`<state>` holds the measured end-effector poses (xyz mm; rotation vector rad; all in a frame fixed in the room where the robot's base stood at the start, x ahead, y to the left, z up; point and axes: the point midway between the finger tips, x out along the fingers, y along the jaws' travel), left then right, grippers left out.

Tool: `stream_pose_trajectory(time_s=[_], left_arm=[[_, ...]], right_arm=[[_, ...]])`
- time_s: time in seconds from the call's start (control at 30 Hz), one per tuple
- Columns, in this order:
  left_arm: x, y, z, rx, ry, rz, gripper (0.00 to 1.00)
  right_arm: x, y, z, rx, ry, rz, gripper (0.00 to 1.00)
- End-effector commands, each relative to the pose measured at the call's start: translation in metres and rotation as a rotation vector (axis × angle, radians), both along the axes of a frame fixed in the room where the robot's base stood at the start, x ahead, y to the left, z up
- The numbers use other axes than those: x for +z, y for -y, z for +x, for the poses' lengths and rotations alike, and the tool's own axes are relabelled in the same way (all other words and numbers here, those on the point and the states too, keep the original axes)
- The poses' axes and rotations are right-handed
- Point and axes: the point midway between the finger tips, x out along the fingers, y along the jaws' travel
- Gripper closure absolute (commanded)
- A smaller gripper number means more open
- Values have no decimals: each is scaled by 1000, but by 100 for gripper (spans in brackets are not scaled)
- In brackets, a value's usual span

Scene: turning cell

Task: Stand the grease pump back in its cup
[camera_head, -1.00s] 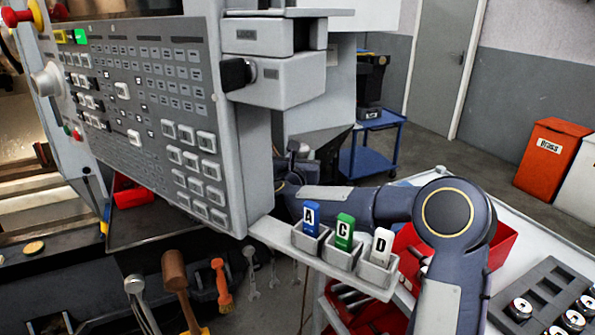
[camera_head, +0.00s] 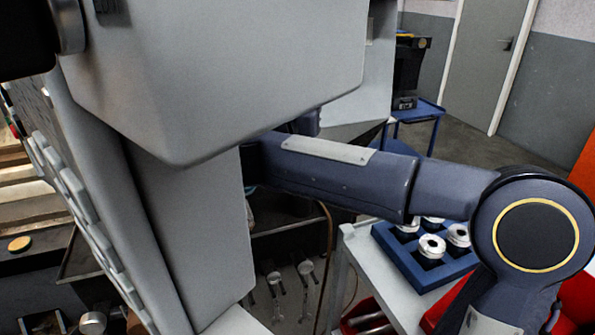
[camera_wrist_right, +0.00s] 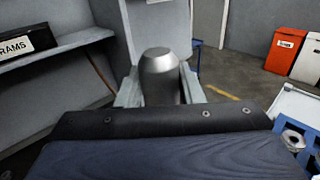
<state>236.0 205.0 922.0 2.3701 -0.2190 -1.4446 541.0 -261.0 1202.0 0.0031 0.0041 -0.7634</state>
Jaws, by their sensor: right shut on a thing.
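In the right wrist view a silver metal cylinder with a rounded top, which I take to be the grease pump (camera_wrist_right: 160,68), stands between the fingers of my right gripper (camera_wrist_right: 159,85). The gripper is shut on it. Only its upper part shows; the lower part is hidden behind the gripper body. In the head view my right arm reaches left behind the grey control panel, which hides the gripper and the pump. I see no cup in either view. My left gripper is not in view.
The grey control panel housing (camera_head: 215,75) fills the upper left, close to my right arm. A blue tray (camera_head: 405,255) with several metal parts sits on a bench at right. Wrenches (camera_head: 305,275) hang below. A blue cart (camera_head: 425,112) stands behind.

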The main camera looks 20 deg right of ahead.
Motion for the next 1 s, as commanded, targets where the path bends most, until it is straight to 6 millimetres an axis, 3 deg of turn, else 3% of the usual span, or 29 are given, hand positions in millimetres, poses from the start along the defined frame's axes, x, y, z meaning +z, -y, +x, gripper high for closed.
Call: stream_pose_trajectory(time_s=[0.2, 0.6, 1.0], left_arm=[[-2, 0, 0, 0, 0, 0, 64], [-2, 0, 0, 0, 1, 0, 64], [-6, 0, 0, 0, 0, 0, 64]], right_arm=[[-41, 0, -1, 0, -5, -4, 94], [-88, 0, 0, 0, -3, -3, 94], [-95, 0, -1, 0, 2, -1, 94]])
